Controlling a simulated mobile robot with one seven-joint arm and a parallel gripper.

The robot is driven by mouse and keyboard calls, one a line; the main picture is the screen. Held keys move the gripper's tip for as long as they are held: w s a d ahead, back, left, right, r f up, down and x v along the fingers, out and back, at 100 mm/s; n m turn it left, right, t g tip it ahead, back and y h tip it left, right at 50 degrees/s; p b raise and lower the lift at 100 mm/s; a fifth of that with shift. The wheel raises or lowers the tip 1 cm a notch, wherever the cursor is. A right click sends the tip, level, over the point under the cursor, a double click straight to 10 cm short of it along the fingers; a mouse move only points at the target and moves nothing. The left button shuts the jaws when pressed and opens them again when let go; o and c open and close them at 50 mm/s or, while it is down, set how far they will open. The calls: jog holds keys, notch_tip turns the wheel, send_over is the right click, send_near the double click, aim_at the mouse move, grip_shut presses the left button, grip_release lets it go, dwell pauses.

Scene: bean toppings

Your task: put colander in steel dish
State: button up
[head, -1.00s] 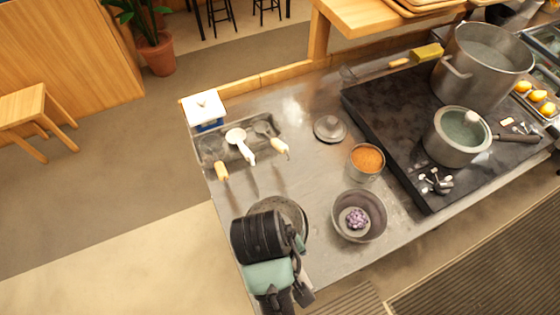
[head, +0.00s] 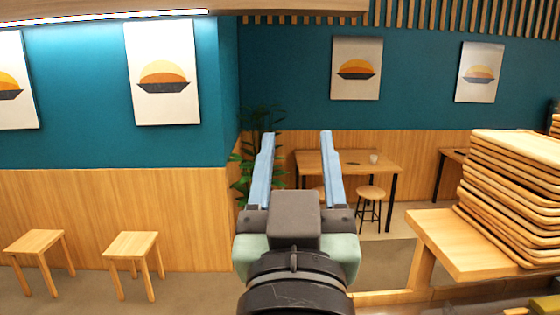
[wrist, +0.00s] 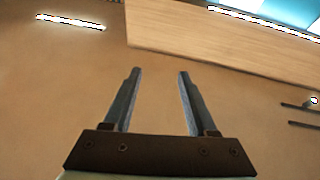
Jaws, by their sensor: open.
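My gripper (head: 297,140) is open and empty, raised in front of the head camera with its two fingers pointing up. In the wrist view my gripper (wrist: 154,78) also shows open, with nothing between its fingers and only ceiling and a wooden panel beyond. The colander and the steel dish are not in either current view.
A tall stack of wooden trays (head: 510,195) stands on a wooden shelf (head: 465,245) at the right. Two stools (head: 130,243) stand at the left. A table (head: 345,163) and a plant (head: 257,150) are behind my gripper. Bare floor lies between.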

jog(key=s+a+r+t+y, duration=0.1)
jog(key=s+r+t, duration=0.3)
jog(key=s+r, duration=0.3)
notch_tip(320, 180, up, 4)
jog(key=shift+s+a+f+t, duration=0.1)
jog(key=shift+s+a+t, duration=0.25)
jog(key=shift+t, duration=0.05)
notch_tip(320, 180, down, 4)
jog(key=b, duration=0.3)
jog(key=shift+r, duration=0.25)
